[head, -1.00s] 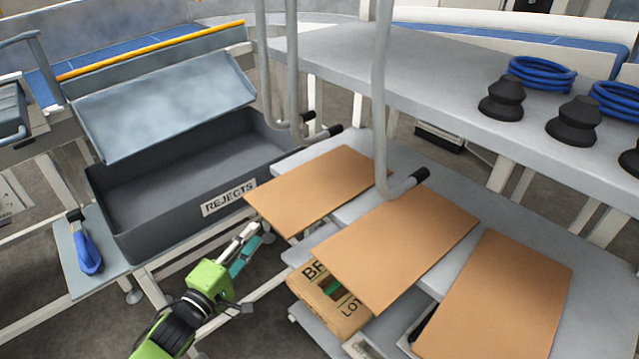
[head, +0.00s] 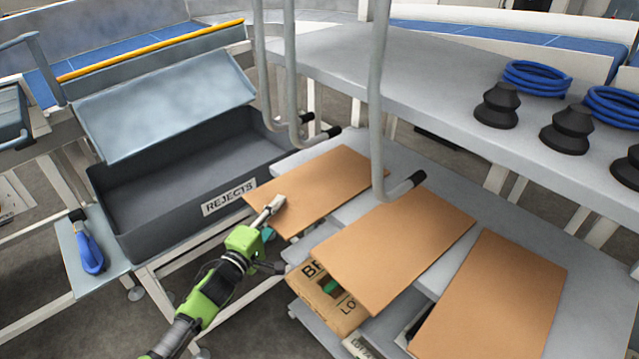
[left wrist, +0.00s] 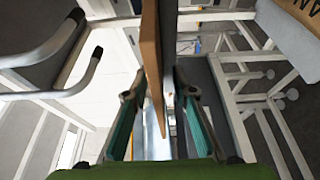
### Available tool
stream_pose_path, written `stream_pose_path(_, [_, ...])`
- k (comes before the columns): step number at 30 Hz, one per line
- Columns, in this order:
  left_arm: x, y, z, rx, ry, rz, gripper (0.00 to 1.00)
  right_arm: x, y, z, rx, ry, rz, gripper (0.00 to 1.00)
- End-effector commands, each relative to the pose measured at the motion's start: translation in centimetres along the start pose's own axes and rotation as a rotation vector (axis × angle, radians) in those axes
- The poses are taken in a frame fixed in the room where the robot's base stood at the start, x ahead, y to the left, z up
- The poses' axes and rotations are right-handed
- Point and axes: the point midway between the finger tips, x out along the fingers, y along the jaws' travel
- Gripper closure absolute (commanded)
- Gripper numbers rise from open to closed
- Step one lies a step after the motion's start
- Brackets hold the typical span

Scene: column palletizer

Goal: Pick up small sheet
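Three flat brown sheets lie on the shelf. The left one (head: 335,178) is nearest the bin, with the middle one (head: 400,245) and right one (head: 490,300) beyond it. My left gripper (head: 268,222) is at the left sheet's near left corner, one finger above it and the other mostly hidden below. In the left wrist view the sheet (left wrist: 151,60) stands edge-on between the fingers (left wrist: 160,98). The fingers are apart, with gaps on both sides of the sheet. My right gripper is not in view.
A dark rejects bin (head: 185,185) with a tilted lid panel stands to the left. Grey bent tubes (head: 376,100) hang over the sheets. Black suction cups (head: 567,130) and blue hoses stand on the upper shelf.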

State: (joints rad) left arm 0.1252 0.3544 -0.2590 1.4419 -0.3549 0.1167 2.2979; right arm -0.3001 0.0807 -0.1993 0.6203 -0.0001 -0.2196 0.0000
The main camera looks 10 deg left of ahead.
Motion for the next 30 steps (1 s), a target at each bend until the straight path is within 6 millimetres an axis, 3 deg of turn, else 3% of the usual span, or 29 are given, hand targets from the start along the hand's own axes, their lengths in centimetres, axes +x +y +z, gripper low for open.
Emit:
stream_pose_path(6, [0.0, 0.0, 0.0, 0.000, 0.000, 0.000, 0.78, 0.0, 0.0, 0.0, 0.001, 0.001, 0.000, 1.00])
stream_pose_path(9, [0.0, 0.0, 0.0, 0.000, 0.000, 0.000, 1.00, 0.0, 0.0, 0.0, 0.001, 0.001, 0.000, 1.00])
stream_pose_path(23, [0.0, 0.3, 0.0, 0.002, -0.001, 0.003, 1.00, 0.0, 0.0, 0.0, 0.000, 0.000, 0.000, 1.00])
stream_pose_path(30, [0.0, 2.7, 0.0, 0.004, -0.002, 0.006, 1.00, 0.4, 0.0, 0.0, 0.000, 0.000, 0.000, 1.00])
